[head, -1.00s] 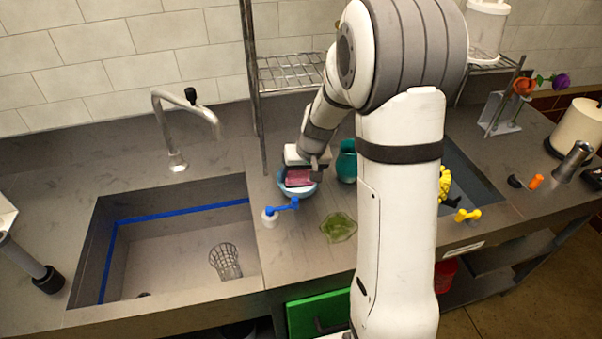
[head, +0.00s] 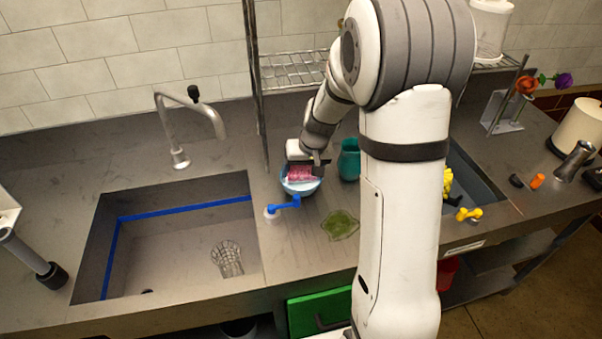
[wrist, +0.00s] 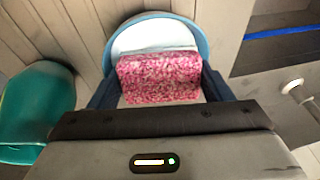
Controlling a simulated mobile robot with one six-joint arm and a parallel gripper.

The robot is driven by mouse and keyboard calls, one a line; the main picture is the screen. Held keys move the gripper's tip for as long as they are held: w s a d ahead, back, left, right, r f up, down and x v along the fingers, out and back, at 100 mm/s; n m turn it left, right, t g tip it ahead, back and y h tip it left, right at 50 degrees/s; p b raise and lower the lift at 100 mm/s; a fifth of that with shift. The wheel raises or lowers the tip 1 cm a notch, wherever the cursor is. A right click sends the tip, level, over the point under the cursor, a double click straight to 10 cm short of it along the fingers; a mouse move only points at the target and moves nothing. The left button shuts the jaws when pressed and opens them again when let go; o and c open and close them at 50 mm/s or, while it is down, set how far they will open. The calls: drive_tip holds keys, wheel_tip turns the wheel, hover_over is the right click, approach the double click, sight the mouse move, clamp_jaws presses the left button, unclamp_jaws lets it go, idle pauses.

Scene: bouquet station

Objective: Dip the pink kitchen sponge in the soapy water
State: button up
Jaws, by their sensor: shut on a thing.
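The pink kitchen sponge (head: 300,174) is held in my gripper (head: 305,163) at the light blue bowl (head: 301,189). In the wrist view the speckled pink sponge (wrist: 160,77) sits between the two dark fingers of my gripper (wrist: 160,92), which are shut on it. The bowl's blue rim (wrist: 200,38) curves around behind the sponge, with a pale whitish surface inside. The sponge is over or within the bowl's mouth; whether its underside touches the liquid is hidden.
A teal vase (head: 348,160) stands right of the bowl, also in the wrist view (wrist: 36,112).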

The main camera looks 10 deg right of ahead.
sight(302, 168)
drive_tip(key=shift+r+p, duration=1.5)
drive_tip(key=shift+r, duration=1.25)
drive_tip(key=shift+r+p, duration=1.15)
drive_tip(key=shift+r, duration=0.9)
drive_tip(key=shift+f, duration=0.1)
